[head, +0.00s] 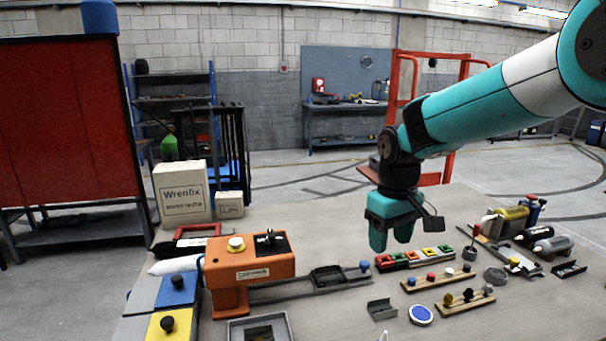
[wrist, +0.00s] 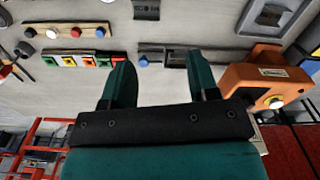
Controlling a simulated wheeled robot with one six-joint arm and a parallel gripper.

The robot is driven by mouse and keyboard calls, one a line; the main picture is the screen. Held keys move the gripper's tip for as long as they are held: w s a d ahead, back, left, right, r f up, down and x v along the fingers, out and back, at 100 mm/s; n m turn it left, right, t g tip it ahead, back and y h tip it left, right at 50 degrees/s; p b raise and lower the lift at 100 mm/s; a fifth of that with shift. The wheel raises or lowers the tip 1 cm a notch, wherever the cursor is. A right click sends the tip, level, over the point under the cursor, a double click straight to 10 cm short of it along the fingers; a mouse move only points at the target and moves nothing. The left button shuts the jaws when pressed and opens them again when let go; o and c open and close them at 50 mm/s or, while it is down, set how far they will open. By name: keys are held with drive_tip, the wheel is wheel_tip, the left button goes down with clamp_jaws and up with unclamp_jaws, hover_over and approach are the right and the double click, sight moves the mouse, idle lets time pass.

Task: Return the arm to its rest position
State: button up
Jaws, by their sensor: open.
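My teal gripper (head: 393,238) hangs from the arm above the table (head: 340,215), in the right half of the head view. In the wrist view its two teal fingers (wrist: 160,85) stand apart with nothing between them. The fingers point towards the table top, and no object touches them in view. The arm reaches in from the upper right of the head view, bent down at the wrist.
An orange machine (head: 252,262) stands left of my gripper. A colored block rack (head: 415,257) lies below it. Knob strips (head: 438,278), a blue disc (head: 420,314) and a grey tray (head: 260,328) lie in front. A Wrenfix box (head: 182,192) stands back left.

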drive_tip(key=s+a+r+y, duration=0.1)
drive_tip(key=s+r+y, duration=0.1)
drive_tip(key=s, duration=1.2)
drive_tip(key=s+r+n+y, duration=0.1)
drive_tip(key=s+r+y, duration=0.1)
drive_tip(key=s, duration=1.2)
drive_tip(key=shift+s+a+r+n, duration=0.3)
drive_tip(key=shift+a+r, duration=0.05)
drive_tip(key=shift+r, duration=0.05)
